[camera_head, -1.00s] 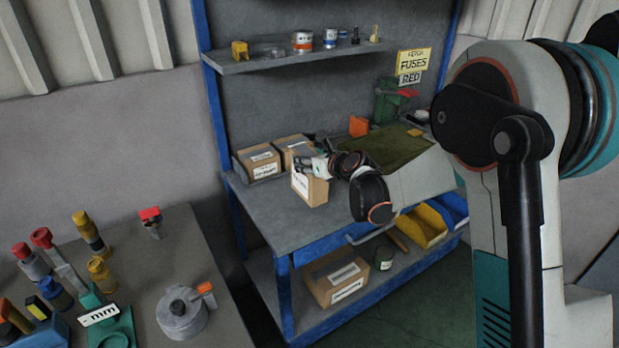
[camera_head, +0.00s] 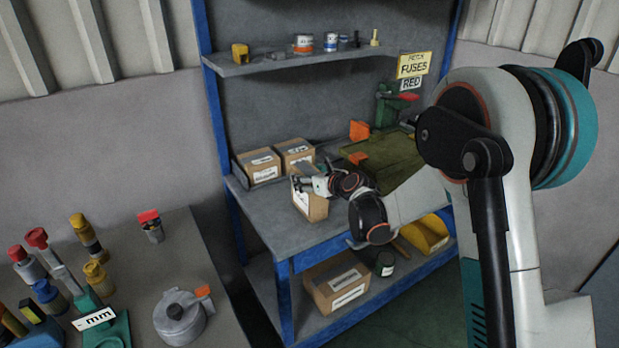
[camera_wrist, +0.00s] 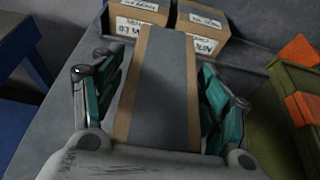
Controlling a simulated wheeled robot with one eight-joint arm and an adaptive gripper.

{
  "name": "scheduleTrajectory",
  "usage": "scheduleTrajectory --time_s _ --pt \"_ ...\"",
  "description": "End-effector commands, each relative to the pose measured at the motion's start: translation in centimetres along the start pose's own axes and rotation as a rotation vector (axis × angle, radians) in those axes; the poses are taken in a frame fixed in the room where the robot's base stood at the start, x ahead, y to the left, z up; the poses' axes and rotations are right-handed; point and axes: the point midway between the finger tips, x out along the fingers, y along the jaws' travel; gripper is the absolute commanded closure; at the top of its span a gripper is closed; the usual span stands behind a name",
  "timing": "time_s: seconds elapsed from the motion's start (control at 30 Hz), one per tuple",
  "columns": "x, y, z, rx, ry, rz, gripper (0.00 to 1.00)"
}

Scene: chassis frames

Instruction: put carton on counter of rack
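The carton (camera_head: 316,210) is a small brown box with a pale label on its side. It is upright at the left part of the rack's grey counter (camera_head: 285,235); contact with the counter is hard to tell. In the wrist view its top (camera_wrist: 160,85), with a wide grey tape strip, fills the space between my fingers. My gripper (camera_head: 306,184) is over the carton from above, with one teal finger along each side, and appears shut on it. The fingertips and the carton's lower sides are hidden in the wrist view (camera_wrist: 158,95).
Two labelled boxes (camera_head: 262,166) (camera_head: 296,152) stand behind the carton. A green tray (camera_head: 395,165) with orange pieces lies to the right. The lower shelf holds another box (camera_head: 338,285) and a yellow bin (camera_head: 428,235). The counter's front left is clear. A cluttered table (camera_head: 225,300) stands at left.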

Motion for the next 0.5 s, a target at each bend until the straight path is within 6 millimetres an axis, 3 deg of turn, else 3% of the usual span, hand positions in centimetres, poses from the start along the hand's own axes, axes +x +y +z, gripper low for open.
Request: scheduleTrajectory --time_s 0.37,0.5 --pt "-0.1 0.0 0.3 0.0 0.0 0.0 0.29" --pt "-1.8 -0.1 0.4 0.001 0.001 -0.001 0.29"
